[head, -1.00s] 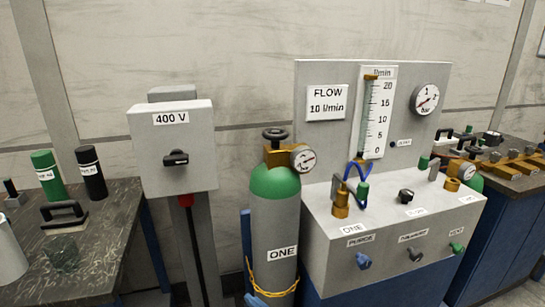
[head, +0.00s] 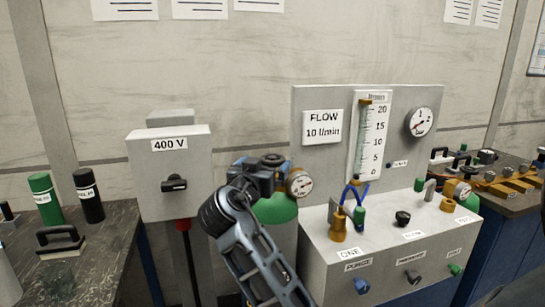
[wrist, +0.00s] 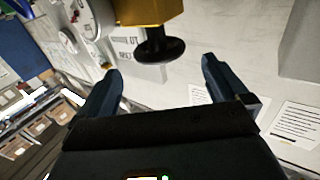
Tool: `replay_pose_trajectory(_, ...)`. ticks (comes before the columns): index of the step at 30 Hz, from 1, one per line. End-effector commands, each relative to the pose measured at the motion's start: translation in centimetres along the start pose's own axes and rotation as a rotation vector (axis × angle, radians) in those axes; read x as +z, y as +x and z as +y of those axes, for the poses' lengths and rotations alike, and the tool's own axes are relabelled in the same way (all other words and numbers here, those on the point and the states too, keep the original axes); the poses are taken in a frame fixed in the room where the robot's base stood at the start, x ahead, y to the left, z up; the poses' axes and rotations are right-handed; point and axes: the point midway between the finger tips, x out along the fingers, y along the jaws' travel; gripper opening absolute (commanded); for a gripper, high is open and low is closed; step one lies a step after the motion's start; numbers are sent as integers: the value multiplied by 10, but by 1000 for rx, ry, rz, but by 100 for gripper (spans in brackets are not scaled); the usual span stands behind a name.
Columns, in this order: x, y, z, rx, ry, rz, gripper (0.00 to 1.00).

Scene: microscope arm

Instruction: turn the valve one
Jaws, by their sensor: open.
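The cylinder labelled ONE in the earlier head view stands in the middle, its green shoulder (head: 275,209) showing behind my arm. Its black handwheel, valve one (head: 272,159), sits on top beside a round gauge (head: 299,183). My gripper (head: 258,172) is at the valve's left side and partly covers it. In the wrist view, the handwheel (wrist: 160,48) and brass valve body (wrist: 148,11) lie between and just beyond the fingertips of my open gripper (wrist: 160,70). No finger clearly touches the wheel. My arm hides the cylinder's label and lower body.
A grey 400 V box (head: 170,176) with a black switch stands close left. The flow panel (head: 322,155) and its grey console (head: 405,245) with knobs stand close right. A dark bench (head: 85,255) with bottles is at far left.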

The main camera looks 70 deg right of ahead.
Motion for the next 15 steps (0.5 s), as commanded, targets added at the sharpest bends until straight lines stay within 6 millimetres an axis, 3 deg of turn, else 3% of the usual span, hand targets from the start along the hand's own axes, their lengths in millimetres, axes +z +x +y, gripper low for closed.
replay_pose_trajectory(9,-2,49,1,1,-2,-1,100)
replay_pose_trajectory(15,0,64,0,-2,-1,-2,100)
